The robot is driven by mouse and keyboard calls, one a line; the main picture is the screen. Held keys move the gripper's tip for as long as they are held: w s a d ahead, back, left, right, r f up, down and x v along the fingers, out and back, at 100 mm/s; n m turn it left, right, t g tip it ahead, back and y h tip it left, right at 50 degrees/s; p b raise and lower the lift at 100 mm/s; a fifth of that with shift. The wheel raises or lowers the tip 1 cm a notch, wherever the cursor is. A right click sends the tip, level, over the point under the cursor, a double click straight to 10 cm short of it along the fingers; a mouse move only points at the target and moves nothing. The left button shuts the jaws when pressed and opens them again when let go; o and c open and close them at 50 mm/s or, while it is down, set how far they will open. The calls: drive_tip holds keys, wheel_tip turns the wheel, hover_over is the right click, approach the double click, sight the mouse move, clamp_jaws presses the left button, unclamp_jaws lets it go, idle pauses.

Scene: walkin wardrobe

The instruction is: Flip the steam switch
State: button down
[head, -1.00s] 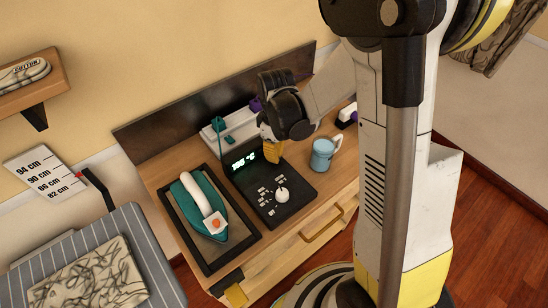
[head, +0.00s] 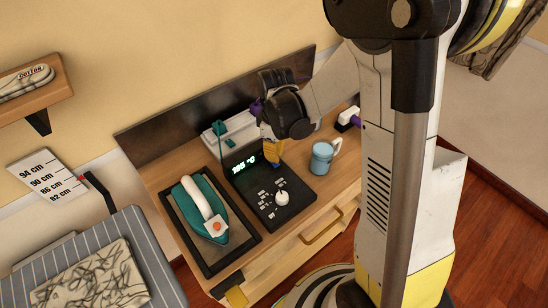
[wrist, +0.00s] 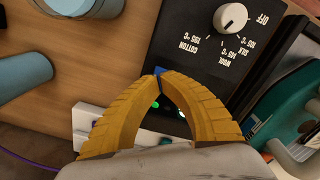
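The black control panel (head: 290,207) lies on the wooden cabinet top, with a white dial (head: 281,197) and a green lit display (head: 244,165). The dial (wrist: 231,17) and fabric labels also show in the wrist view. My gripper (head: 273,163) points down at the panel's back right edge. In the wrist view, my gripper's yellow fingertips (wrist: 159,74) come together at a small blue piece (wrist: 158,70), likely the steam switch. The tips touch or nearly touch it; I cannot tell whether they pinch it. A small green light shows between the fingers.
A teal iron (head: 190,204) rests on a dark-framed pad left of the panel. A blue mug (head: 322,157) stands close to the right of my gripper. A white power strip (head: 228,129) lies behind. A striped ironing board (head: 140,245) is at the lower left.

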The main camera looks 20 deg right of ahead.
drive_tip(key=shift+r+p, duration=1.35)
drive_tip(key=shift+r, duration=0.9)
drive_tip(key=shift+r, duration=0.15)
drive_tip(key=s+r+m+t+b, duration=0.5)
drive_tip(key=s+r+m+t, duration=0.2)
drive_tip(key=s+r+m, duration=0.2)
drive_tip(key=s+r, duration=0.2)
drive_tip(key=s, duration=0.1)
drive_tip(key=shift+s+r+m, duration=0.3)
drive_tip(key=shift+s, duration=0.05)
